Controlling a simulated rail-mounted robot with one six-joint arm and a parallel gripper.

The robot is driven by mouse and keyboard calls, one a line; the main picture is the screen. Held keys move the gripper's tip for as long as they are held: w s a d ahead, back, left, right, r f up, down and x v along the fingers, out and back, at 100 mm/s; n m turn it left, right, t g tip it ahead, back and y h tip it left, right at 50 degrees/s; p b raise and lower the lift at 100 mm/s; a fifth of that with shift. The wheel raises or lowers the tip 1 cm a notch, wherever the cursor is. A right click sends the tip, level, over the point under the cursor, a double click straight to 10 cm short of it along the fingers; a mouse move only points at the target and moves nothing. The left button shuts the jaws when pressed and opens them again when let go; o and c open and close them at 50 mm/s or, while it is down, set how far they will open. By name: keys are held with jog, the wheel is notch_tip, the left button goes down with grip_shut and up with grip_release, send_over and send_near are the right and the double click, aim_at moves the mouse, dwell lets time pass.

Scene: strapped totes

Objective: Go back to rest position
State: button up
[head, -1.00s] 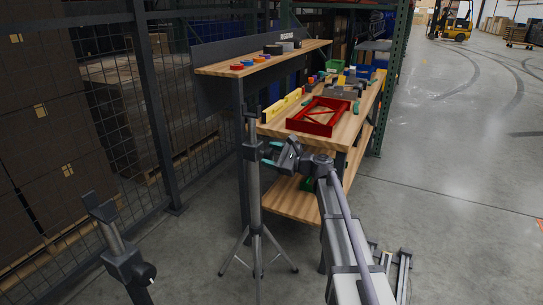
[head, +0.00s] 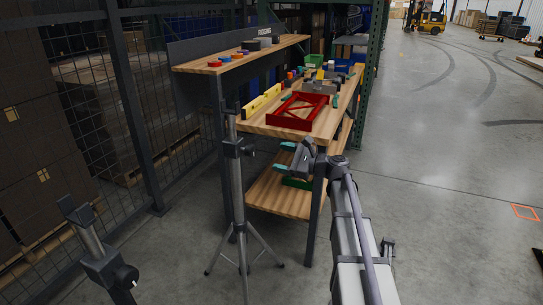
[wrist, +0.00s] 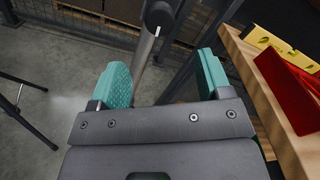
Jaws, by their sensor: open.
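My gripper (head: 285,157) is open and empty, with two teal fingertips spread apart. In the head view it is held in front of the workbench (head: 323,128), near its front left corner and above the lower shelf. In the wrist view, the fingers of my gripper (wrist: 165,82) stand apart with a grey tripod pole (wrist: 148,55) showing beyond the gap. Whether a finger touches the pole cannot be told.
A red frame (head: 297,112) and a yellow level (head: 262,102) lie on the bench top. The tripod stand (head: 237,185) is left of my gripper. A green object (head: 297,182) lies on the lower shelf (head: 275,200). Open concrete floor (head: 440,190) lies to the right.

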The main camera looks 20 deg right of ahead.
dwell(0.4)
jog(key=s+a+f+n+g+h, duration=0.4)
jog(key=s+f+n+g+h, duration=0.4)
jog(key=s, duration=0.6)
jog(key=s+a+f+n+g+h, duration=0.35)
jog(key=s+f+n+h, duration=0.25)
jog(key=s+f+n, duration=0.6)
notch_tip(320, 180, up, 30)
jog(key=s+a+p, duration=0.1)
jog(key=a+p, duration=0.1)
jog(key=p, duration=2.5)
jog(key=shift+m, duration=0.3)
jog(key=shift+f, duration=0.1)
